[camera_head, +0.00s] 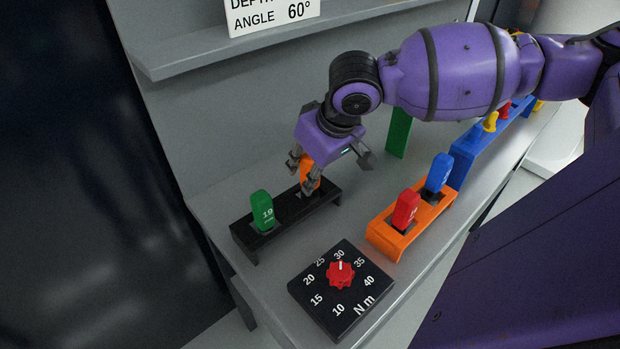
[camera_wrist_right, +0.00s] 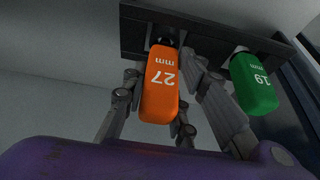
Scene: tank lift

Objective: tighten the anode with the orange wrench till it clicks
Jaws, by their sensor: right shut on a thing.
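My right gripper (camera_head: 305,175) is shut on an orange piece marked 27 mm (camera_wrist_right: 160,85), which stands in the black rack (camera_head: 291,209). The orange piece (camera_head: 309,171) is partly hidden by the fingers in the head view. In the right wrist view the fingers of the right gripper (camera_wrist_right: 158,100) lie on either side of it. I cannot tell whether this piece is the orange wrench. No anode shows. My left gripper is not in view.
A green 19 piece (camera_head: 262,211) stands in the same rack. An orange rack (camera_head: 384,241) holds a red piece (camera_head: 405,211) and a blue piece (camera_head: 439,173). A torque dial box (camera_head: 318,296) sits in front, its red knob (camera_head: 340,274) near 30. A blue rack (camera_head: 463,160) stands at right.

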